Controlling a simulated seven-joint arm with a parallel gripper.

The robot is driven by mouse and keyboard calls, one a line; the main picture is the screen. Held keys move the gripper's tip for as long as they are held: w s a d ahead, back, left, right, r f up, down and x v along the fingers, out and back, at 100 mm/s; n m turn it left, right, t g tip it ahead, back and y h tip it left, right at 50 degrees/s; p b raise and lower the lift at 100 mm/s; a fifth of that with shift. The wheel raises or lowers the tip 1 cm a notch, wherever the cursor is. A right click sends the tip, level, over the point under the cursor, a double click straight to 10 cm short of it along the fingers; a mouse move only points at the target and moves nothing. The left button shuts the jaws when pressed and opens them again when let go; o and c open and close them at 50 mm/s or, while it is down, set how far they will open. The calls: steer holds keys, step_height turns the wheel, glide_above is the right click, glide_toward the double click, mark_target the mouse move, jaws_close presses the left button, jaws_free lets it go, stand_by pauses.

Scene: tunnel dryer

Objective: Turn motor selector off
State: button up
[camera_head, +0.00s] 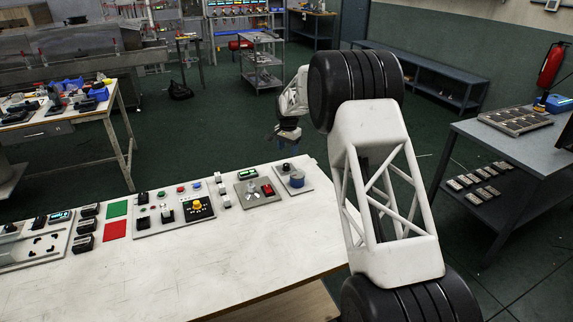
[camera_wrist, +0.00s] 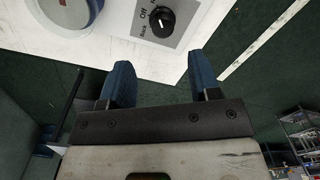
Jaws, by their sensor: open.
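The motor selector is a black rotary knob (camera_wrist: 161,21) on a grey label plate at the top of the wrist view. The words "Off" and "Back" show on its left side; a further label is cut off at the top edge. The knob has a small white mark, but I cannot tell clearly which label it points to. In the head view, the grey panel (camera_head: 305,187) at the far right end of the bench carries a small black knob. My gripper (camera_wrist: 163,76) is open and empty, its blue fingers apart and short of the knob. It hangs above that panel in the head view (camera_head: 281,140).
A round blue part (camera_wrist: 70,10) sits beside the label plate. On the white bench (camera_head: 250,245), a panel with a red button (camera_head: 267,190) and a panel with a yellow-topped control (camera_head: 197,205) stand further left. The front of the bench is clear.

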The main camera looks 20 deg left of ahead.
mark_target(287, 165)
steer(key=shift+a+f, duration=0.15)
steer(key=shift+a, duration=0.05)
stand_by(0.3)
steer(key=shift+f, duration=3.9)
steer(key=c, duration=0.9)
